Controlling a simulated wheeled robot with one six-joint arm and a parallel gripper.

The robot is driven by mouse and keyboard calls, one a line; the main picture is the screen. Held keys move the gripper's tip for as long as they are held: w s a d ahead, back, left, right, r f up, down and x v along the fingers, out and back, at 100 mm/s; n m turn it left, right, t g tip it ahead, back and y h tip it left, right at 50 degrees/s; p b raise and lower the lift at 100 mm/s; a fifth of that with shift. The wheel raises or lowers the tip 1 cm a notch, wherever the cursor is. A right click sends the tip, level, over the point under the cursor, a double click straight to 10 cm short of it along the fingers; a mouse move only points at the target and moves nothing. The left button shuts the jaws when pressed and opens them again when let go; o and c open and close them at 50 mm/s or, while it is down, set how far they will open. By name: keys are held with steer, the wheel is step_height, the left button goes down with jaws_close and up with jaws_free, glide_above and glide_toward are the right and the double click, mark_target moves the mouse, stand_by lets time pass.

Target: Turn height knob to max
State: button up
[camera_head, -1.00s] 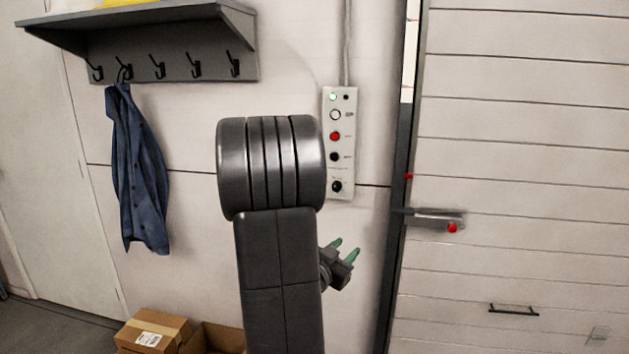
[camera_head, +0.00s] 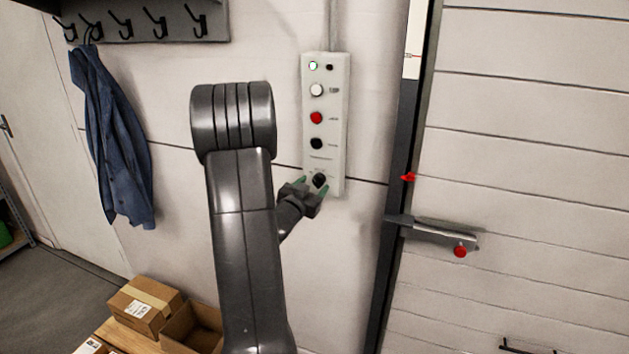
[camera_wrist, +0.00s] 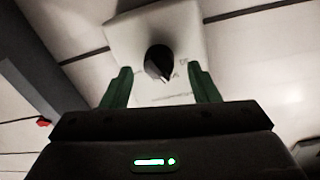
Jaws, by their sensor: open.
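The height knob (camera_head: 319,179) is a black rotary knob at the bottom of the white control panel (camera_head: 341,160) on the wall. In the wrist view the knob (camera_wrist: 159,62) shows between my two green fingertips, with a pointer edge toward the lower right. My gripper (camera_head: 313,187) is open, its fingers on either side of the knob in the picture; it also shows in the wrist view (camera_wrist: 160,84). I cannot tell whether the fingers touch the knob. The marks around the knob are too blurred to read.
A door latch (camera_head: 435,232) is to the right. A blue jacket (camera_head: 115,140) hangs left; cardboard boxes (camera_head: 140,305) stand below.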

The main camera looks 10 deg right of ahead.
steer(key=shift+x, duration=0.9)
steer(key=shift+c, duration=0.4)
steer(key=c, duration=0.9)
